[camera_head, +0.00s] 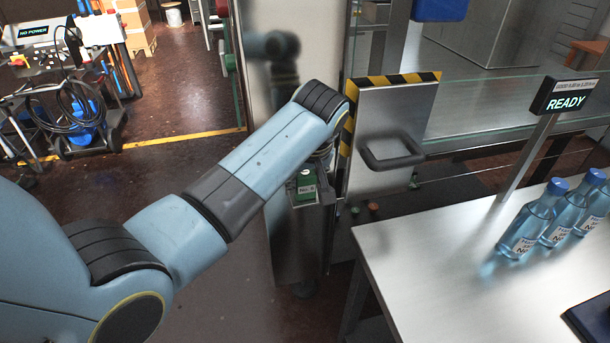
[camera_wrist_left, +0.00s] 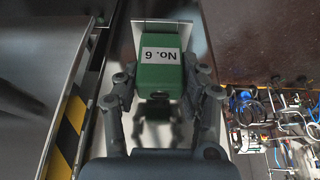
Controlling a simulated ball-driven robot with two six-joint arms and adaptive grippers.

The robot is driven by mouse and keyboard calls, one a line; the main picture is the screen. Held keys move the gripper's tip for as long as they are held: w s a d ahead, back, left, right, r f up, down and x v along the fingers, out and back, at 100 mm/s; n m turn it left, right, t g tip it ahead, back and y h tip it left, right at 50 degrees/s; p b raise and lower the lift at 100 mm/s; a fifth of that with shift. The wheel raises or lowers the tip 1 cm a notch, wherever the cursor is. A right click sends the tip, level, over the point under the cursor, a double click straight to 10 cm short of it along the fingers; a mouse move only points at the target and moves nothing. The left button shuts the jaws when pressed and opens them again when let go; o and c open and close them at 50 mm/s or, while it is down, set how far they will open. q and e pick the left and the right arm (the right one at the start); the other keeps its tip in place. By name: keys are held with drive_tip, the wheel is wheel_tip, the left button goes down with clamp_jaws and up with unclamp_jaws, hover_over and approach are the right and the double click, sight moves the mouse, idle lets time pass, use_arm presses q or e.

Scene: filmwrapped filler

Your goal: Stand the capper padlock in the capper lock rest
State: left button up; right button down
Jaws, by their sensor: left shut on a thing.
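The green padlock (camera_head: 306,181) with a white "No. 6" label shows below the end of my left arm in the head view. In the left wrist view the padlock (camera_wrist_left: 161,72) sits between the fingers of my left gripper (camera_wrist_left: 163,95), which is shut on it. A pale plate shows just beyond the padlock (camera_wrist_left: 165,27); I cannot tell whether it is the lock rest or whether the padlock touches it. The shackle is not clearly visible. My left arm hides most of its gripper in the head view. My right gripper is not in view.
A metal guard door (camera_head: 392,125) with a dark handle and yellow-black striped edges stands right beside my left wrist. A white table (camera_head: 440,262) with several blue bottles is at right, under a "READY" sign (camera_head: 565,97). Open floor lies at left, with cable-laden carts beyond.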

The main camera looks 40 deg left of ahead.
use_arm(q)
drive_tip(key=o, duration=1.4)
drive_tip(key=shift+f, duration=0.1)
drive_tip(key=shift+c, duration=0.2)
drive_tip(key=v, duration=1.2)
